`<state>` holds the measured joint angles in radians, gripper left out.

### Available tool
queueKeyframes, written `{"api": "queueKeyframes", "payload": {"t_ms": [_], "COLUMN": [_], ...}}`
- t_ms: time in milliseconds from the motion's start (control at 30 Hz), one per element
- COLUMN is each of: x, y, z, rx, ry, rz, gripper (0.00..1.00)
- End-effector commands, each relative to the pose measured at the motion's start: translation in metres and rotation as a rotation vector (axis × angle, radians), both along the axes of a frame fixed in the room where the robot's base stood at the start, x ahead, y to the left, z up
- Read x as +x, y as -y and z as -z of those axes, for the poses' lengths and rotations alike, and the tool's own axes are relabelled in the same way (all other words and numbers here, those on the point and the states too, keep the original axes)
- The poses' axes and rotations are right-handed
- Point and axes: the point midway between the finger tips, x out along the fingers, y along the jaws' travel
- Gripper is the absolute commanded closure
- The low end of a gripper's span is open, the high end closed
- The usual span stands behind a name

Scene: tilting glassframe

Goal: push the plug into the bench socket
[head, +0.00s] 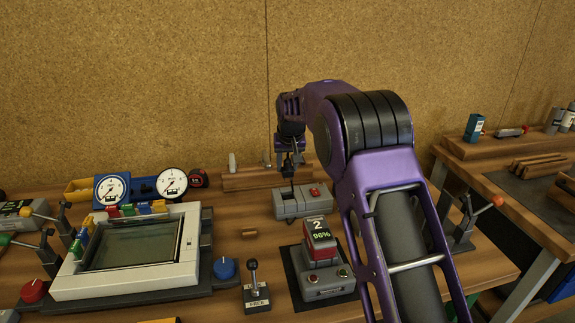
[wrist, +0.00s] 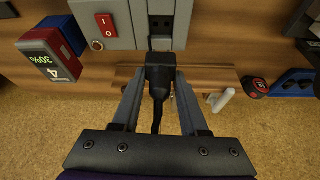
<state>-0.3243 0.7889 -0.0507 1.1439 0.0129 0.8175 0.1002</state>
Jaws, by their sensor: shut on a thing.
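The black plug (wrist: 160,68) is pinched between the two fingers of my gripper (wrist: 160,78) in the wrist view, its cable trailing back between the fingers. The plug's front end is close to the lower edge of the dark socket (wrist: 161,22) on the grey bench box (wrist: 126,22). The socket's openings still show, so the plug is outside it. In the head view my gripper (head: 289,167) is above the back of the same grey box (head: 290,204), with the plug small and dark below it. Whether the plug touches the box is unclear.
A red switch (head: 314,192) is on the box. In front stands a red battery unit (head: 318,232) in a grey charger (head: 325,281). A lever (head: 254,280) and a framed glass panel (head: 135,246) are to the left. A wooden rail (head: 240,181) runs behind.

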Motion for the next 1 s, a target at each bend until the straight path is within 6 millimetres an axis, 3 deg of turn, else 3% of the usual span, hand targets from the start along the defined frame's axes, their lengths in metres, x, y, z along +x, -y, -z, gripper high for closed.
{"api": "queueKeyframes", "payload": {"t_ms": [267,1000], "x": [0.0,0.0], "y": [0.001,0.0], "z": [0.0,0.057], "rx": [0.001,0.0], "ry": [0.0,-0.001], "rz": [-0.031,-0.034], "gripper": [1.0,1.0]}}
